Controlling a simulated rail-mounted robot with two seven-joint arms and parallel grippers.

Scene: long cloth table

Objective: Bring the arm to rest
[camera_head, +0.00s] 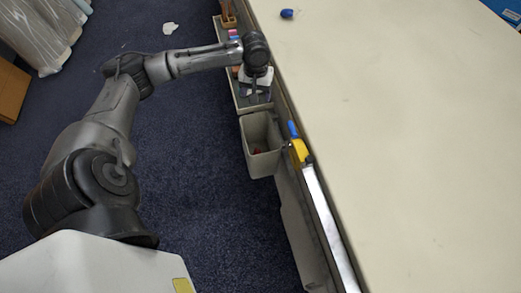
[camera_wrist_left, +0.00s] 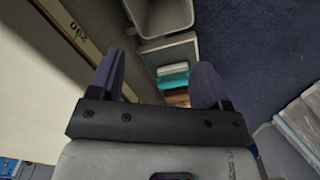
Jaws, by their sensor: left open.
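My left arm reaches in from the left in the head view, with its gripper (camera_head: 255,88) at the table's left edge, above the narrow shelf beside the table. In the left wrist view my left gripper (camera_wrist_left: 158,80) is open, its two dark fingers wide apart with nothing held between them. Below and beyond the fingers are the shelf's compartments, one with a teal item (camera_wrist_left: 172,80) in it. My right gripper is in neither view.
The long cloth table (camera_head: 410,130) is mostly bare, with a small blue object (camera_head: 287,14) at its far end. A grey bin (camera_head: 262,163) hangs beside its left edge, near a yellow tool (camera_head: 299,152). A cardboard box (camera_head: 10,92) stands far left. Blue carpet (camera_head: 190,150) lies open.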

